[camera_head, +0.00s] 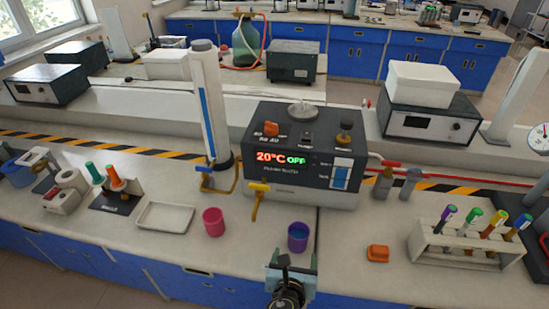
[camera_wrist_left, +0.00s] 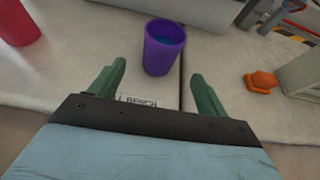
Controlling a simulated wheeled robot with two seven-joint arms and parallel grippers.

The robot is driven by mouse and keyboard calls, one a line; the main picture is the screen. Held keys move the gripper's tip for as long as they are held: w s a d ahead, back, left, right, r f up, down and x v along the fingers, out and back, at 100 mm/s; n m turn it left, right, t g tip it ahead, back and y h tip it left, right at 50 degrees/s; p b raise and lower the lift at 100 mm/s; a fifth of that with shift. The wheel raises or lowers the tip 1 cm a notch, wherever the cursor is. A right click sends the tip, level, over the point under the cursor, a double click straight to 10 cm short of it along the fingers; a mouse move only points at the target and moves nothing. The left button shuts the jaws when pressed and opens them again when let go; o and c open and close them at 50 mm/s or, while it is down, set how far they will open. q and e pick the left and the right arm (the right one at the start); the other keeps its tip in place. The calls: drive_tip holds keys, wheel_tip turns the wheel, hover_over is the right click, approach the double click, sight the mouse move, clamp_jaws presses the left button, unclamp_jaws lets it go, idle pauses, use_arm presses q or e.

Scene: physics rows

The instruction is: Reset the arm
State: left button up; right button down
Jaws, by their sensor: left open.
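My left gripper (camera_head: 291,262) is at the front edge of the bench in the head view, just in front of a purple cup (camera_head: 298,237) with blue contents. In the left wrist view its two green fingers (camera_wrist_left: 155,85) are spread apart and empty. The purple cup (camera_wrist_left: 164,46) stands upright beyond and between the fingertips there. No contact between the fingers and the cup is visible. My right gripper is in neither view.
A pink cup (camera_head: 214,222) and a white tray (camera_head: 166,216) stand to the left. An orange block (camera_head: 377,253) and a white rack (camera_head: 465,252) of capped tubes are to the right. A dark device (camera_head: 304,155) reading 20°C OFF stands behind the cups.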

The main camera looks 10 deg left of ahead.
use_arm(q)
drive_tip(key=s+a+n+g+y, duration=0.3)
drive_tip(key=s+a+n+g, duration=0.45)
drive_tip(key=a+n, duration=1)
drive_tip(key=s+a+r+n+g+h, duration=0.15)
drive_tip(key=s+r+n, duration=0.25)
drive_tip(key=s+n, duration=0.45)
drive_tip(key=s+a+r+n+g+h, duration=0.15)
drive_tip(key=s+r+n, duration=0.25)
drive_tip(key=s+n, duration=0.4)
drive_tip(key=s+f+b+x, duration=0.1)
drive_tip(key=s+x, duration=0.2)
drive_tip(key=x, duration=1)
drive_tip(key=s+a+b+x, duration=0.1)
drive_tip(key=s+b+x, duration=0.15)
drive_tip(key=x, duration=1.05)
drive_tip(key=s+a+f+g+b, duration=0.1)
drive_tip(key=s+a+f+b, duration=0.1)
drive_tip(key=s+f, duration=1.5)
wheel_tip(320, 180, down, 2)
drive_tip(key=shift+a+f+g, duration=0.1)
drive_tip(key=shift+a+g, duration=0.25)
drive_tip(key=shift+a, duration=0.25)
